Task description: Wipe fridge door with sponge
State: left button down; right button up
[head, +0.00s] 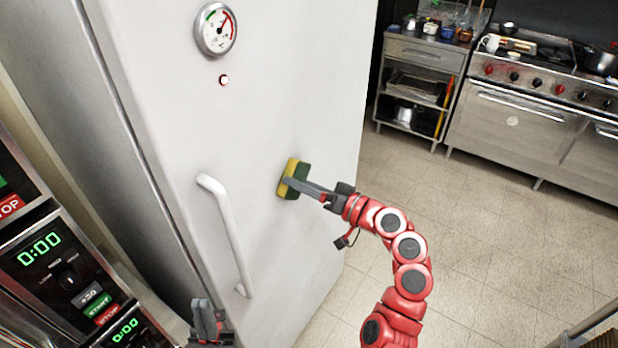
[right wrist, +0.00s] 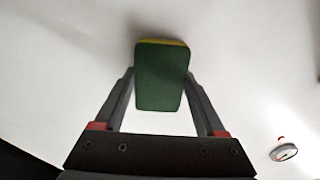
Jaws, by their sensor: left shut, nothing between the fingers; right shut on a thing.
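The white fridge door (head: 270,100) fills the middle of the head view, with a long handle (head: 228,235) on it. My right gripper (head: 293,183) is shut on a yellow and green sponge (head: 290,167) and holds it at the door, right of the handle. The sponge (right wrist: 161,78) also shows between both fingers in the right wrist view, its green side towards the camera. It appears to touch the door, but the contact face is hidden. My left gripper (head: 207,312) is shut and empty at the bottom edge, below the handle.
A round gauge (head: 215,29) and a small round button (head: 223,80) sit high on the door. Stacked appliances with green displays (head: 40,248) stand at the left. A stove (head: 530,110) and a metal shelf unit (head: 420,75) stand at the back right. The tiled floor (head: 480,220) between is clear.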

aim_at(307, 171)
jog(key=shift+s+a+f, duration=0.1)
jog(key=shift+s+a, duration=0.6)
jog(key=shift+s, duration=0.2)
jog(key=shift+s+a, duration=0.65)
jog(key=shift+s, duration=0.35)
jog(key=shift+r, duration=0.7)
jog(key=shift+w+d, duration=0.25)
jog(key=shift+w, duration=0.1)
jog(key=w+d+b, duration=0.1)
jog(key=b, duration=0.1)
jog(key=w+d+b, duration=0.1)
jog(key=w, duration=0.1)
jog(key=w+d+b, duration=0.1)
jog(key=w+b, duration=0.1)
jog(key=shift+d+f+b, duration=0.1)
jog(key=shift+d+b, duration=0.2)
jog(key=shift+d, duration=0.05)
jog(key=shift+w+d, duration=0.2)
jog(key=shift+w, duration=0.15)
